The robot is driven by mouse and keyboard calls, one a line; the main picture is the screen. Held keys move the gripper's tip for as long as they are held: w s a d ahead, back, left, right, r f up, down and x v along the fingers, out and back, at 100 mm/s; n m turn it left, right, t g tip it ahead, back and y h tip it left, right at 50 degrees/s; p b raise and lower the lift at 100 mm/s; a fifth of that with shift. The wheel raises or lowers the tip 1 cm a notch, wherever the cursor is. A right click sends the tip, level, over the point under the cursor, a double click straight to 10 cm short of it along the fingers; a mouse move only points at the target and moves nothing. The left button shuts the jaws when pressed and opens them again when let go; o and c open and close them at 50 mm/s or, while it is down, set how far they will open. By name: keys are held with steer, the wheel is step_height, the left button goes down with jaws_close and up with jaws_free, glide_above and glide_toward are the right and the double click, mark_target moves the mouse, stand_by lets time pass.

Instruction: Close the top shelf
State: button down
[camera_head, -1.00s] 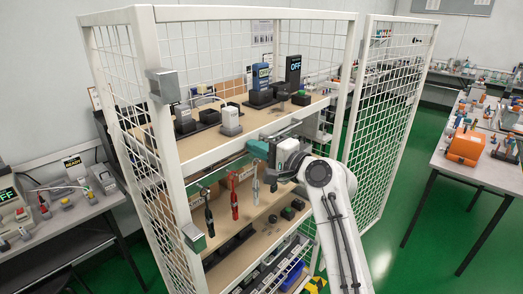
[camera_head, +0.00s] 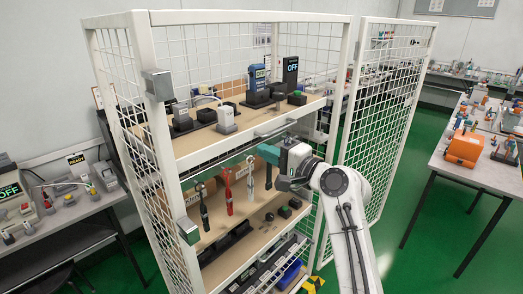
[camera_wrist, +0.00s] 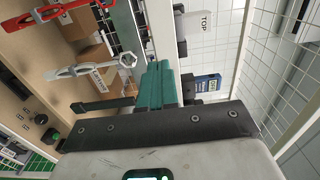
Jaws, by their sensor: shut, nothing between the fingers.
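The top shelf (camera_head: 245,132) is a tan board with a white front edge in the cage cabinet. It carries several testers, among them a blue one (camera_head: 257,78) and a black one reading OFF (camera_head: 290,70). A grey bar handle (camera_head: 274,128) is on its front edge. My gripper (camera_head: 266,153) has teal fingers, shut and empty, just below and in front of that edge. In the wrist view the shut fingers (camera_wrist: 158,85) point toward the cabinet, and a white plate marked TOP (camera_wrist: 203,20) shows beyond them. Contact with the shelf cannot be told.
Below, a red tool (camera_head: 228,192) and other tools hang over a lower shelf (camera_head: 262,214). The mesh door (camera_head: 385,120) stands open at right. A bench with an orange case (camera_head: 466,147) is farther right, with clear green floor between.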

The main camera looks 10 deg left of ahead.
steer(key=b+v, duration=0.2)
steer(key=v, duration=0.6)
steer(key=s+d+f+n+g+h, duration=0.1)
steer(key=s+d+f+h, duration=0.2)
steer(key=s+d+f, duration=0.45)
steer(key=s+d+f+n+g+h, duration=0.1)
steer(key=s+d+f+h, duration=0.2)
steer(key=f, duration=0.8)
steer(key=s+d+f+n+g+h, duration=0.1)
steer(key=s+d+f+g+h, duration=0.2)
steer(key=s+f, duration=0.55)
steer(key=s+d+f+n+g+h, duration=0.1)
steer(key=s+d+f+h, duration=0.1)
steer(key=s, duration=0.6)
steer(key=s+d+f+n+g+h, duration=0.1)
steer(key=s+d+f+g+h, duration=0.1)
steer(key=s+d+f, duration=0.2)
steer(key=s+d+f+n+g+h, duration=0.1)
steer(key=s+d+f, duration=0.3)
steer(key=s, duration=0.9)
steer(key=d, duration=0.3)
steer(key=shift+s+d+n+g+h, duration=0.25)
steer(key=shift+d+n+g+h, duration=0.05)
steer(key=shift+d+n+h, duration=0.1)
